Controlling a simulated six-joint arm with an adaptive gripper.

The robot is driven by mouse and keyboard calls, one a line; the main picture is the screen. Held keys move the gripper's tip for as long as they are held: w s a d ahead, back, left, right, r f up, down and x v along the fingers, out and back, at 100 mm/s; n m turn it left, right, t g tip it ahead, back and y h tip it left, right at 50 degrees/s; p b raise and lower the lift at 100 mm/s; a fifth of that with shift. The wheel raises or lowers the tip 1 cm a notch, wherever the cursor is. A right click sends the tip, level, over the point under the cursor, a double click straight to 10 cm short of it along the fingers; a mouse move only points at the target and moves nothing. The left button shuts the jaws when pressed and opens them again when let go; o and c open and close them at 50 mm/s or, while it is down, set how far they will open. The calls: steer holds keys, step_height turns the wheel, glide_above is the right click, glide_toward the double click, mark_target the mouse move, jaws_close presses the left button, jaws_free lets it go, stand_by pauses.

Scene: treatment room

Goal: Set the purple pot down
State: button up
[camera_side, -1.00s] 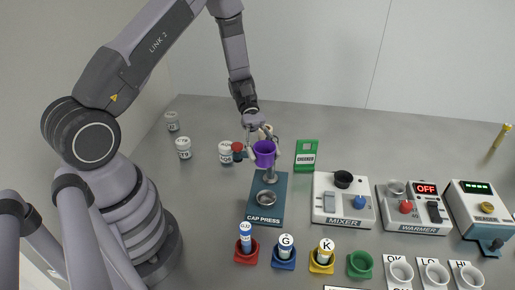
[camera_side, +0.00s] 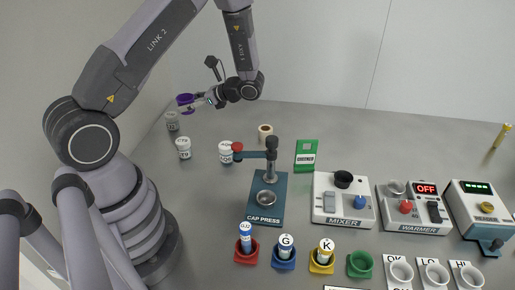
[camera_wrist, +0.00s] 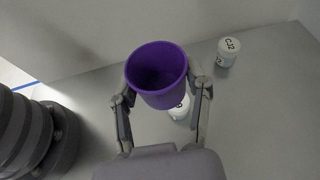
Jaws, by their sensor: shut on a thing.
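The purple pot (camera_side: 185,99) is held in my gripper (camera_side: 199,100) at the upper left of the side view, raised above the far left part of the table. In the wrist view the pot (camera_wrist: 157,76) sits between the two fingers of my gripper (camera_wrist: 160,98), which are shut on its sides. Its open top faces the wrist camera, and its inside looks dark and empty. My gripper reaches out sideways to the left in the side view.
More jars (camera_side: 183,148) (camera_side: 226,152) stand nearby. The cap press (camera_side: 266,205), mixer (camera_side: 343,199) and warmer (camera_side: 412,205) fill the middle and right. Grey table (camera_side: 205,190) is bare at left of the press.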

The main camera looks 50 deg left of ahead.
steer(key=shift+w+a+r+m+t+y, duration=0.2)
steer(key=shift+w+a+m+t+y, duration=0.2)
steer(key=shift+w+a+m+t, duration=0.15)
step_height(320, 180, down, 5)
glide_above(216, 132)
steer(key=f, duration=0.9)
steer(key=shift+s+d+f, duration=0.15)
steer(key=shift+s+d, duration=0.1)
steer(key=shift+d, duration=0.1)
steer(key=shift+w+a+f, duration=0.1)
steer(key=shift+w+f, duration=0.05)
steer(key=shift+f, duration=0.8)
steer(key=shift+w+a+f, duration=0.1)
steer(key=shift+f, duration=0.85)
steer(key=shift+f, duration=0.1)
steer(key=o, duration=0.8)
